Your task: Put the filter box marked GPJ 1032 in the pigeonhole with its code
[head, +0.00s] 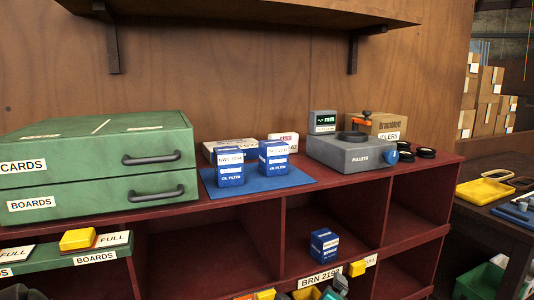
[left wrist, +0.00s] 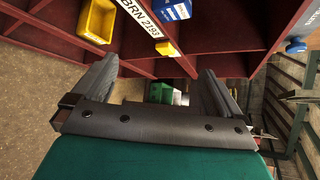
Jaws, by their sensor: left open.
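Two blue-and-white oil filter boxes stand upright on a blue mat (head: 290,181) on top of the shelf unit. The left box (head: 230,168) has a label that seems to begin NWY; the label on the right box (head: 273,158) is too small to read surely. A third blue filter box (head: 323,245) sits in a pigeonhole above the label BRN 2193 (head: 318,279); its lower part shows in the left wrist view (left wrist: 172,10). My left gripper (left wrist: 158,70) is open and empty, with the shelf front beyond its fingers. No label reading GPJ 1032 is clearly legible on a pigeonhole.
A green drawer cabinet (head: 95,160) stands on the left of the shelf top. A grey pulleys box (head: 350,153) and black rings stand on the right. Yellow bins (left wrist: 97,20) are at the shelf's lower front. Pigeonholes beside the filter box look empty. A wall shelf (head: 240,12) overhangs.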

